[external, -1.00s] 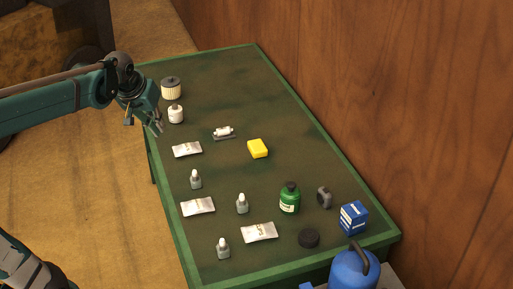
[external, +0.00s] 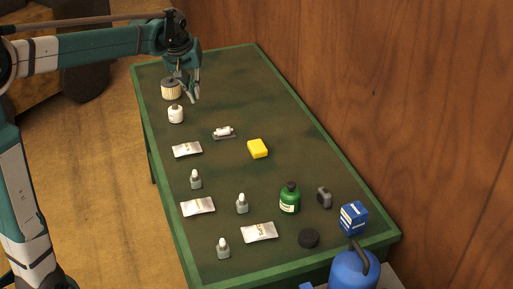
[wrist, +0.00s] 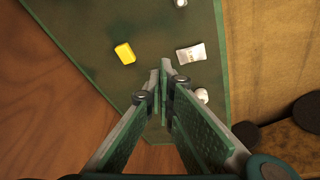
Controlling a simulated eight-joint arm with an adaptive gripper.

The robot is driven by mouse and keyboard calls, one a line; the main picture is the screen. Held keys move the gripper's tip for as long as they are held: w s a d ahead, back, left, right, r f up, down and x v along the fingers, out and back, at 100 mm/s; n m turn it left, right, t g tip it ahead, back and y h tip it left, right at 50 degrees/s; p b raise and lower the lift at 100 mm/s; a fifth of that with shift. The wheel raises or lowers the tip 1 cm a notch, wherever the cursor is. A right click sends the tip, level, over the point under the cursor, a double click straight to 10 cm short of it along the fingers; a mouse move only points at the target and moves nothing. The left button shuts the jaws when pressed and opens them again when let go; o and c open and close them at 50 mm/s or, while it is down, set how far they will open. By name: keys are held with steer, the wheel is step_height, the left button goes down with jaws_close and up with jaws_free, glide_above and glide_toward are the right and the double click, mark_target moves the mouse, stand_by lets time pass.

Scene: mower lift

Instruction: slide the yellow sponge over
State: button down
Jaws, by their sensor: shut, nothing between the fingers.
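The yellow sponge (external: 257,148) lies flat near the middle of the green table (external: 235,75). In the wrist view the sponge (wrist: 125,53) shows up and to the left of my fingertips, with a clear gap between. My gripper (external: 195,98) hangs above the far left part of the table, near the tan ribbed filter (external: 171,89). It is apart from the sponge and empty. In the wrist view my gripper (wrist: 162,78) has its fingertips close together.
Near the sponge are a small white item on a dark holder (external: 223,132) and a silver packet (external: 187,149). A white bottle (external: 176,114) stands at the left edge. A green bottle (external: 290,198), a blue box (external: 353,218) and several small bottles stand nearer the camera. The table right of and beyond the sponge is clear.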

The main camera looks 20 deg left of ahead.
steer(key=w+f+n+g+p, duration=0.1)
steer(key=w+f, duration=0.2)
steer(key=w, duration=0.7)
steer(key=n+g+p, duration=0.2)
steer(key=n+p, duration=0.1)
glide_above(250, 138)
steer(key=w+a, duration=0.1)
steer(key=a, duration=0.1)
step_height(250, 138, down, 20)
steer(key=shift+w+d+f+g, duration=0.3)
steer(key=shift+f, duration=0.3)
step_height(250, 138, down, 10)
steer(key=shift+b, duration=0.4)
steer(key=shift+s+d, duration=0.65)
steer(key=shift+d, duration=0.05)
steer(key=shift+s+d, duration=0.65)
steer(key=shift+s, duration=0.1)
